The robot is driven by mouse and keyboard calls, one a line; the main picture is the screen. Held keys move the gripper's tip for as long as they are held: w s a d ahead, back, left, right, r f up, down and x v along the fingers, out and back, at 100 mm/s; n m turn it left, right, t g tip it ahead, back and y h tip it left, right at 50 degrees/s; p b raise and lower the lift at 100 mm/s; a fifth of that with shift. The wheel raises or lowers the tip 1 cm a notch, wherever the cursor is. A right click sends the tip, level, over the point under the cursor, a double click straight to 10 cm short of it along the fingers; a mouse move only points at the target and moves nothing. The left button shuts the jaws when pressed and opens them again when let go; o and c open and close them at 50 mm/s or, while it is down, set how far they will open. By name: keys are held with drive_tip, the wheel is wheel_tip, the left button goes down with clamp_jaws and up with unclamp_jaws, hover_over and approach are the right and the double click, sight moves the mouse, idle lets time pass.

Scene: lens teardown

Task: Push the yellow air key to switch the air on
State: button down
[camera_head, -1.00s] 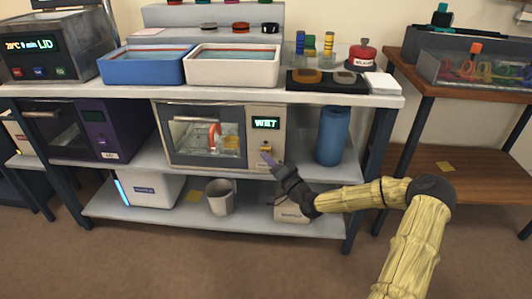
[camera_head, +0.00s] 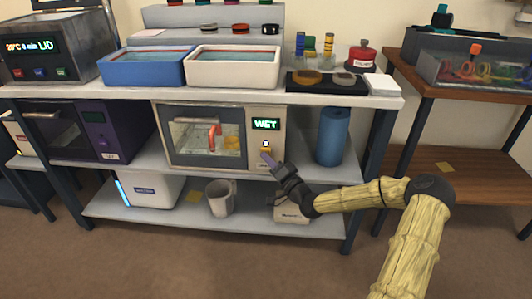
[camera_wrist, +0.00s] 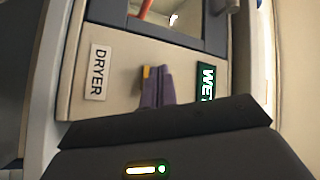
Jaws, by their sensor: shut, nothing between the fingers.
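The dryer (camera_head: 207,137) sits on the middle shelf. Its front panel has a green-lit display (camera_head: 265,124) reading "WET", also seen at the right in the wrist view (camera_wrist: 206,82). The yellow key (camera_head: 265,148) is on the panel below the display. In the wrist view only a small part of the yellow key (camera_wrist: 146,71) shows beside my fingertips. My gripper (camera_head: 266,157) is shut and empty, its purple fingers (camera_wrist: 157,86) pointing at the panel, right at the key. I cannot tell whether they touch it. The fingers hide most of the key in the wrist view.
A "DRYER" label (camera_wrist: 98,72) is on the panel, left of my fingers in the wrist view. A blue cylinder (camera_head: 332,136) stands right of the dryer. A grey mug (camera_head: 220,198) is on the lower shelf. The worktop (camera_head: 150,95) overhangs the dryer.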

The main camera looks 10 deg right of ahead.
drive_tip(key=shift+s, duration=0.15)
drive_tip(key=s, duration=0.1)
drive_tip(key=s+a+p, duration=0.1)
drive_tip(key=s, duration=0.3)
drive_tip(key=shift+s+a+p, duration=0.25)
drive_tip(key=shift+a+p, duration=0.15)
idle(0.5)
